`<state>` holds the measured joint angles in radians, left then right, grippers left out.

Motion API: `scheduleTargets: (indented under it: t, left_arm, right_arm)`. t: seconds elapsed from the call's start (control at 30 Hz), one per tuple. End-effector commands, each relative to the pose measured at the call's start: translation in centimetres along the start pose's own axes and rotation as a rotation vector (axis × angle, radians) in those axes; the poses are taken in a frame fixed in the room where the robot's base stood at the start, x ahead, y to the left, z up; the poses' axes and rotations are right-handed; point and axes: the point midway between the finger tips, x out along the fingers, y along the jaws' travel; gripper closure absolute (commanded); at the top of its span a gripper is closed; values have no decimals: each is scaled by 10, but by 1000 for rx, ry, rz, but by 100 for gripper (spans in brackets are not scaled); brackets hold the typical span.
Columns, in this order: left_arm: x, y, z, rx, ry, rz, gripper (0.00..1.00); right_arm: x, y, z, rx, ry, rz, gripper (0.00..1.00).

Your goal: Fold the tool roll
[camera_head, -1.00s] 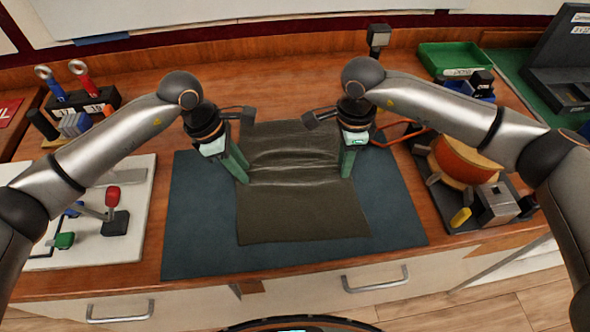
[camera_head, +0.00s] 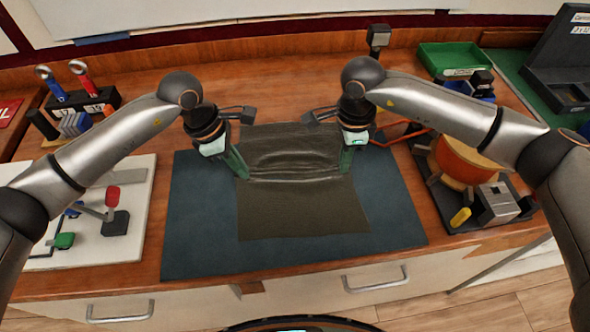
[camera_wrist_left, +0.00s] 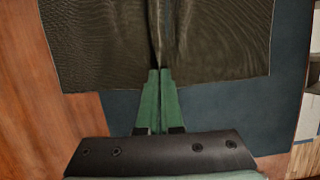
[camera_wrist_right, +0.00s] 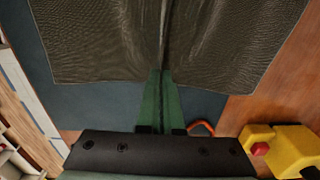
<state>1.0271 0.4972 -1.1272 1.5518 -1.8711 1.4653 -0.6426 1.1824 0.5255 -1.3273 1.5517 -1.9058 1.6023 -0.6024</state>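The tool roll (camera_head: 300,215) is a dark olive cloth lying spread on a blue-grey mat (camera_head: 195,220). A raised crease crosses its middle from side to side, with wrinkles behind it. My left gripper (camera_head: 243,174) is at the crease's left end; in the left wrist view its green fingers (camera_wrist_left: 158,80) are together with the creased cloth between their tips. My right gripper (camera_head: 346,168) is at the right end; in the right wrist view its fingers (camera_wrist_right: 160,80) are likewise together on the creased cloth. The roll's far part shows between the arms.
A white board with a red-knobbed lever (camera_head: 114,215) lies left of the mat. A black tray with an orange spool (camera_head: 462,160) and a yellow-handled tool lies right. A green bin (camera_head: 455,58) stands back right. Bare mat lies in front of the roll.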

Motion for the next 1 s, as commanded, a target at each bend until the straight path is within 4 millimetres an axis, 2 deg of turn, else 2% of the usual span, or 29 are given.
scheduleTargets:
  t: [0.37,0.8,1.0]
  left_arm:
    - [-1,-1,-1,-2,6,-5,100]
    - [-34,0,10,-1,2,-2,100]
    - [-43,0,13,-1,2,-1,100]
  right_arm:
    - [-1,1,-1,1,3,5,100]
    - [-36,0,-1,1,2,2,100]
    - [-45,0,0,0,1,1,100]
